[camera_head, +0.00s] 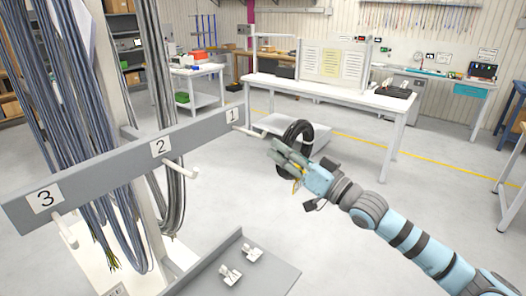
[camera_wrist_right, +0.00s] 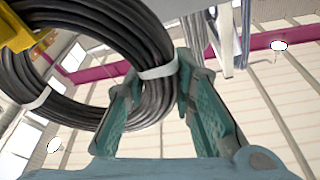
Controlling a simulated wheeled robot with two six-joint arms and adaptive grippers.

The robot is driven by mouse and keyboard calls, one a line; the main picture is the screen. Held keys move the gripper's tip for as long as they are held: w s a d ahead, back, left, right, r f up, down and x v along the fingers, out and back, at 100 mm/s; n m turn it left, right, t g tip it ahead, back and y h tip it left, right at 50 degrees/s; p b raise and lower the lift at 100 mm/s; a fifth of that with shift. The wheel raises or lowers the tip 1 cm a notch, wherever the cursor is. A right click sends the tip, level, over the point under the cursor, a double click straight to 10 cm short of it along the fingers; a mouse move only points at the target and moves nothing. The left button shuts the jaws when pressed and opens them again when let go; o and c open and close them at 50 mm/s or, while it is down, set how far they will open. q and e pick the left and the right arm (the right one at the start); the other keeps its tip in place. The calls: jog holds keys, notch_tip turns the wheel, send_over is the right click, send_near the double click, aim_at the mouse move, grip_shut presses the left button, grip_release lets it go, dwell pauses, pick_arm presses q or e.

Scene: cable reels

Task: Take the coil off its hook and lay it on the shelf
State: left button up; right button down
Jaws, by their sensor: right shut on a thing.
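A black cable coil (camera_head: 299,131) with pale ties is in the grip of my right gripper (camera_head: 282,156), held in the air just right of the tip of peg 1 (camera_head: 252,132). No coil hangs on peg 1, and a small gap seems to separate it from the coil. In the right wrist view, the coil (camera_wrist_right: 112,35) passes between the two teal fingers of the right gripper (camera_wrist_right: 158,85), with a white tie near the fingertips. A grey shelf (camera_head: 275,280) with a raised edge is low at the bottom centre. My left gripper is out of view.
White connectors (camera_head: 231,275) lie on the low shelf. A white workbench (camera_head: 340,92) stands behind. Open floor lies right of the rail.

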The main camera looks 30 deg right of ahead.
jog(key=shift+s+d+r, duration=0.1)
jog(key=shift+s+d, duration=0.05)
jog(key=shift+s, duration=0.35)
jog(key=g, duration=0.2)
jog(key=s+g+h, duration=0.1)
jog(key=g, duration=0.1)
jog(key=g+h, duration=0.1)
jog(key=g, duration=0.1)
jog(key=shift+s+d+n, duration=0.4)
jog(key=shift+w, duration=0.1)
jog(key=g, duration=0.2)
jog(key=s+g+h, duration=0.1)
jog(key=g, duration=0.1)
jog(key=g+h, duration=0.1)
jog(key=shift+s+d+g, duration=0.35)
jog(key=shift+g, duration=0.05)
